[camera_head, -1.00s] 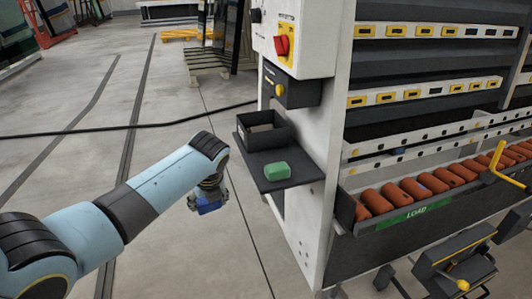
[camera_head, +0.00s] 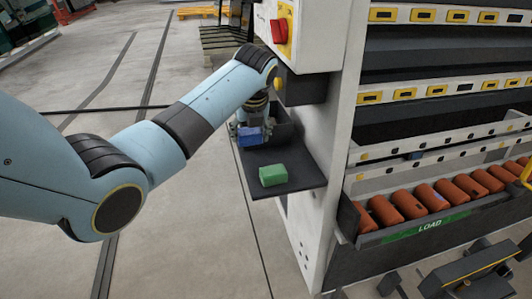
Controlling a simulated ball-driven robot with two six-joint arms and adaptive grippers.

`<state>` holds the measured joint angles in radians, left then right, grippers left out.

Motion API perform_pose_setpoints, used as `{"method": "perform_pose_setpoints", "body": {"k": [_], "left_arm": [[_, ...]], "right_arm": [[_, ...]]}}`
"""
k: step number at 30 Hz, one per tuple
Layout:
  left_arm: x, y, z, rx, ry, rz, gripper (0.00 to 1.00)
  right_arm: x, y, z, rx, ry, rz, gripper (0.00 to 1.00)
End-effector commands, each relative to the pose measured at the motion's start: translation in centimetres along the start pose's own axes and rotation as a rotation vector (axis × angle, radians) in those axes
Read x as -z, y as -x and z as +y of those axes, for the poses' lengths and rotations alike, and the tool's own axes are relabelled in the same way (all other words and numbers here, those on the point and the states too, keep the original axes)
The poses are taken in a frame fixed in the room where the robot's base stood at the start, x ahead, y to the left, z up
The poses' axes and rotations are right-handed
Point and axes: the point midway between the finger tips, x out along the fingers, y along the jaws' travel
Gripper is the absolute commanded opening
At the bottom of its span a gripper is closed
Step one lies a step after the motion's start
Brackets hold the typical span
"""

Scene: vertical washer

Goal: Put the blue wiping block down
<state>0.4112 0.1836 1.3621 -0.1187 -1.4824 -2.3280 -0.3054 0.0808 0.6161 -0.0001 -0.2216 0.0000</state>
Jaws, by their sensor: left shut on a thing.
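The blue wiping block (camera_head: 251,138) is in my left gripper (camera_head: 250,126), which points down above the left edge of the dark side shelf (camera_head: 300,180). The gripper is shut on the block. Whether the block touches the shelf or the tray behind it, I cannot tell. A green block (camera_head: 273,175) lies on the shelf, in front of the blue one and a little to the right. A dark open tray (camera_head: 284,130) stands at the back of the shelf, partly hidden by my gripper and arm. My right gripper is not in view.
The white washer cabinet (camera_head: 330,130) rises right beside the shelf, with a red switch (camera_head: 279,30) above it. A load trough with several orange rollers (camera_head: 410,204) is at the right. Open floor (camera_head: 195,240) lies left of the shelf.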

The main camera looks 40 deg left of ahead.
Motion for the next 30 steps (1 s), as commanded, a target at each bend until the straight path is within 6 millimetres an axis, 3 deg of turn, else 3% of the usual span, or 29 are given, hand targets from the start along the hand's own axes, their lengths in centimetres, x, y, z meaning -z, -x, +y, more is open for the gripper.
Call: {"method": "perform_pose_setpoints", "body": {"k": [5,20,30], "left_arm": [[0.1,0.0,-3.8,0.002,0.0,0.0,0.35],[2.7,-6.2,-3.4,-0.002,0.0,0.002,0.35],[2.8,-6.5,-4.2,0.0,0.001,-0.001,0.35]], "right_arm": [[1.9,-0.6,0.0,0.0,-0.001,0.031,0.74],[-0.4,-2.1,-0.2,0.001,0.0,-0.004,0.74],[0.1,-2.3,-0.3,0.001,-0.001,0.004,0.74]]}}
